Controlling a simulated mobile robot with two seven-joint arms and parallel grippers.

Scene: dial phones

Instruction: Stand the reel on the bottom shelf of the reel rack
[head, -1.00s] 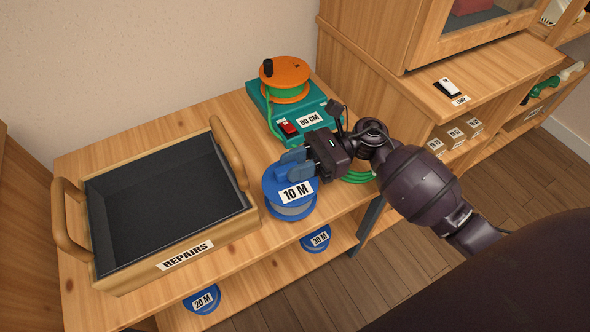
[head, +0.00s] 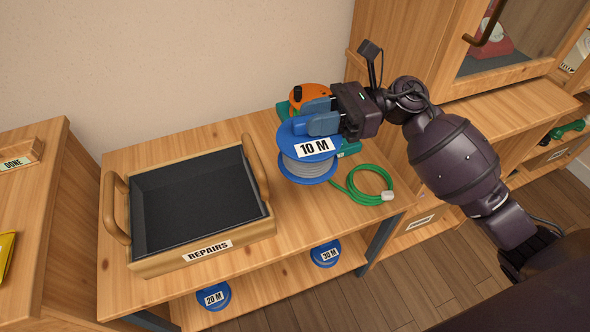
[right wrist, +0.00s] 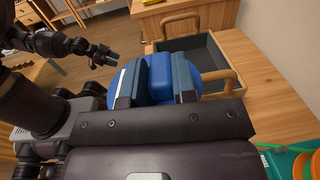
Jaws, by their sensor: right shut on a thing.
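The blue reel labelled 10 M (head: 308,168), wound with grey cable, is upright in my right gripper (head: 306,122). The gripper's blue fingers are shut on its top hub; the reel appears raised above the wooden reel rack's top (head: 270,225). In the right wrist view the blue reel (right wrist: 210,76) shows between and beside the fingers. The rack's bottom shelf (head: 270,285) holds the 20 M reel (head: 214,297) at left and the 30 M reel (head: 326,254) at right, with a bare stretch between. My left gripper (right wrist: 112,58) shows small in the right wrist view; its opening is unclear.
The REPAIRS tray (head: 207,251) with raised handles stands left on the rack top. An orange-drummed winder (head: 311,95) is behind the held reel, and a coiled green cable (head: 362,188) lies right of it. A dark leg (head: 380,243) bounds the bottom shelf's right end.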

